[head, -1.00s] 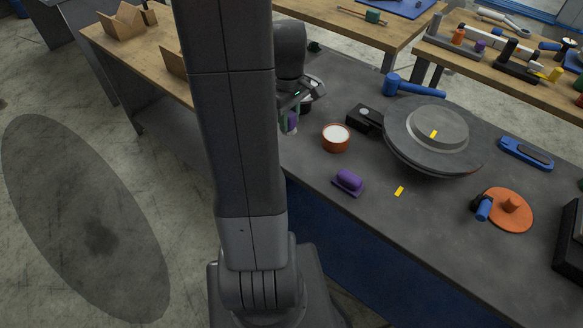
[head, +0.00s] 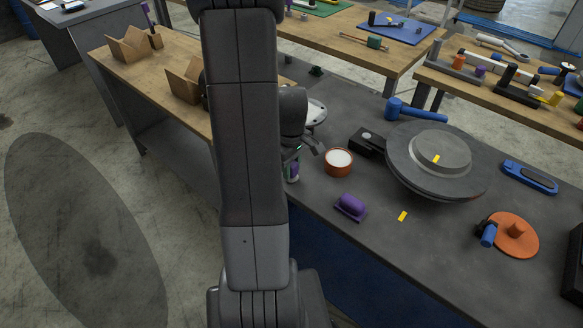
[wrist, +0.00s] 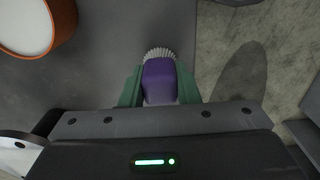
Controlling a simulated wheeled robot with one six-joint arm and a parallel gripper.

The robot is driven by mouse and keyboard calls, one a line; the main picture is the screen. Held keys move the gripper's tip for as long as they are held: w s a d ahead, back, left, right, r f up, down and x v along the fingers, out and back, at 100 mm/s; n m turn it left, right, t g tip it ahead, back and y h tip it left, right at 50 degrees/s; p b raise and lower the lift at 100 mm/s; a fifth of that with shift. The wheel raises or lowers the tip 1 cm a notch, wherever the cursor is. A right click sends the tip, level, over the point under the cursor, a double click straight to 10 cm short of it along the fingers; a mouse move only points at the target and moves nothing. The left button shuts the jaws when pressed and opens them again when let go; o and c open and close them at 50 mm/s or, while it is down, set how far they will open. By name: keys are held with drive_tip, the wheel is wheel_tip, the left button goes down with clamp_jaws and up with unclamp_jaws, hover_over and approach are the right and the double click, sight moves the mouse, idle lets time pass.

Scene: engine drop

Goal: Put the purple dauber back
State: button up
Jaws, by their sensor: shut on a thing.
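My gripper (head: 293,166) is shut on the purple dauber (wrist: 158,82). In the wrist view the dauber sits between the two green finger pads, with pale bristles at its far end. In the head view a small purple part of it (head: 294,169) shows below my wrist. It is left of the orange bowl with white contents (head: 339,162), near the grey table's near edge. The bowl also shows in the wrist view (wrist: 62,38). My arm hides part of the table and shelf behind it.
A purple block on a plate (head: 350,206) lies on the grey table, right of my gripper. A black box (head: 368,141), a large grey disc (head: 437,180) and a blue mallet (head: 414,111) stand farther right. The wrist view shows floor beyond the table edge (wrist: 197,50).

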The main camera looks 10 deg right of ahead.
sight(292, 166)
drive_tip(key=shift+f, duration=0.25)
drive_tip(key=shift+f+b, duration=0.3)
drive_tip(key=o, duration=1)
drive_tip(key=shift+r, duration=0.1)
drive_tip(key=shift+c, duration=0.2)
wheel_tip(292, 166, up, 14)
drive_tip(key=s, duration=0.1)
drive_tip(key=shift+p, duration=0.45)
drive_tip(key=shift+a, duration=0.1)
